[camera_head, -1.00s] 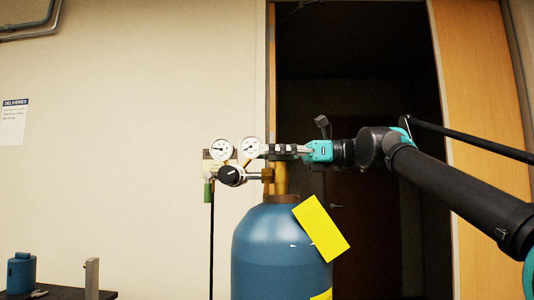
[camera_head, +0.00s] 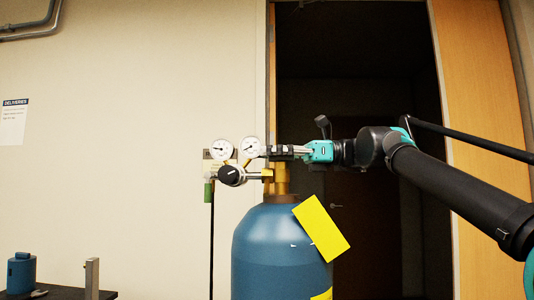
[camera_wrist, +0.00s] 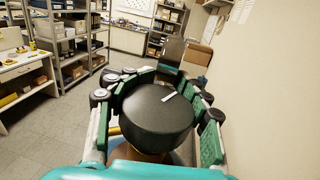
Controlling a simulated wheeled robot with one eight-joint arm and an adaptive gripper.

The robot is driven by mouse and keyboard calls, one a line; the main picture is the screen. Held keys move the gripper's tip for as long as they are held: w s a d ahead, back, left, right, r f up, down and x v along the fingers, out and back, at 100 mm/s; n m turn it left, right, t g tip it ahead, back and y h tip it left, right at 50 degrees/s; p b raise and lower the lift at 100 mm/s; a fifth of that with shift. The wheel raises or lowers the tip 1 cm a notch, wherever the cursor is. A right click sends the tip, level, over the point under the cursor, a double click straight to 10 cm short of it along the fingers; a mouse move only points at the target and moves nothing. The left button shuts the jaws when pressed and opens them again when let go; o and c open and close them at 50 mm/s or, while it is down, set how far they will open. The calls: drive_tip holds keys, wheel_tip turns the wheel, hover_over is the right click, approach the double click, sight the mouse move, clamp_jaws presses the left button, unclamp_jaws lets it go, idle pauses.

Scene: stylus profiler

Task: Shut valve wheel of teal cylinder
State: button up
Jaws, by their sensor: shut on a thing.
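The teal-blue cylinder (camera_head: 275,250) stands upright in the head view, with a brass valve (camera_head: 282,180) on top. The valve wheel (camera_wrist: 155,115) is a dark round knob with a small pale mark on its top, seen in the wrist view. My gripper (camera_head: 278,152) reaches in level from the right at the top of the valve. Its green-padded fingers stand on both sides of the wheel in the wrist view and are shut on it. In the head view the fingers hide most of the wheel.
A regulator with two gauges (camera_head: 222,149) and a black knob (camera_head: 232,175) sits close left of the valve. A yellow tag (camera_head: 321,228) hangs on the cylinder's shoulder. A dark doorway (camera_head: 350,80) lies behind my arm. Shelves (camera_wrist: 72,45) stand farther off in the wrist view.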

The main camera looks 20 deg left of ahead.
drive_tip(key=shift+t, duration=0.3)
drive_tip(key=m+t, duration=0.2)
drive_tip(key=t+y, duration=0.1)
drive_tip(key=shift+w+a+m+t, duration=0.1)
drive_tip(key=shift+w+m+t, duration=0.2)
drive_tip(key=shift+m, duration=0.1)
drive_tip(key=shift+w+m+t, duration=0.15)
drive_tip(key=shift+m+t, duration=0.3)
drive_tip(key=shift+t, duration=0.25)
drive_tip(key=shift+w+m+t, duration=0.15)
drive_tip(key=shift+m+t, duration=0.3)
drive_tip(key=shift+t, duration=0.25)
drive_tip(key=o, duration=1.3)
drive_tip(key=d, duration=1.2)
